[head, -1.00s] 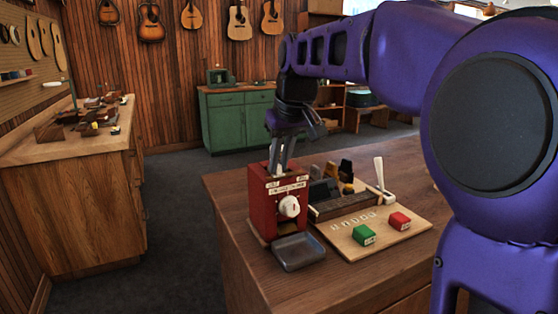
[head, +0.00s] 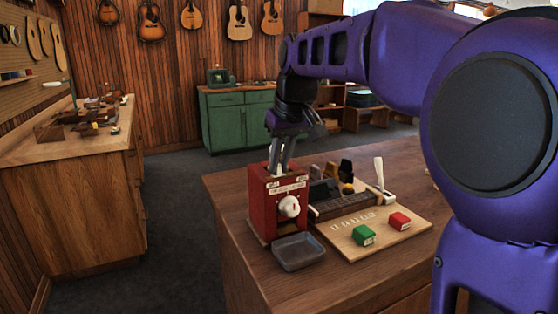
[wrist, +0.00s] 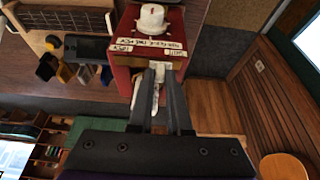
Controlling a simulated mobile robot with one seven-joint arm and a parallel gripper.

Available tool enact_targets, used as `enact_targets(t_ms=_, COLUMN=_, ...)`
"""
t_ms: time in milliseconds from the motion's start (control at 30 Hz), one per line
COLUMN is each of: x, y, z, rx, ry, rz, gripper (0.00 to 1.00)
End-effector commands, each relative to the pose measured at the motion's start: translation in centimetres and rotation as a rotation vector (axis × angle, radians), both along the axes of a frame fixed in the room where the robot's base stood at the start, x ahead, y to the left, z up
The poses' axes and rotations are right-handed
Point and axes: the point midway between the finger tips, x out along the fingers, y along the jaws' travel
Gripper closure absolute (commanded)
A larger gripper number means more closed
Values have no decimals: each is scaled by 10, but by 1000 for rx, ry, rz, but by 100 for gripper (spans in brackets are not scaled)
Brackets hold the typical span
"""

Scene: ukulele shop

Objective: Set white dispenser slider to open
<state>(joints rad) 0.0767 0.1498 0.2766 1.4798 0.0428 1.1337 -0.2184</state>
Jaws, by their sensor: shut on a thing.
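The red dispenser (head: 276,207) stands upright on the wooden counter, with a round white knob on its front. My gripper (head: 278,166) reaches down onto the dispenser's top. In the wrist view my gripper (wrist: 160,75) is shut on the white slider (wrist: 157,92), which shows as a pale piece between and beside the fingers. Small white labels lie on the dispenser's top to either side; they are too small to read surely. The fingers hide much of the slider, so its exact setting cannot be told.
A grey tray (head: 298,252) sits in front of the dispenser. Several small dark and yellow pieces stand behind. The counter's front right is clear.

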Motion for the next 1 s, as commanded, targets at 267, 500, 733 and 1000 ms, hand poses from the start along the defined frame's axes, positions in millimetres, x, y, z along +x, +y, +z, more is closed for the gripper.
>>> enact_targets(t_ms=267, x=14, y=-34, z=3, rx=-1, ry=0, rz=-4, gripper=100)
enact_targets(t_ms=500, x=16, y=-38, z=1, rx=-2, ry=-4, rz=-4, gripper=100)
enact_targets(t_ms=733, x=16, y=-38, z=1, rx=-3, ry=-3, rz=-4, gripper=54)
enact_targets(t_ms=1000, x=15, y=-36, z=1, rx=-1, ry=-1, rz=-2, gripper=54)
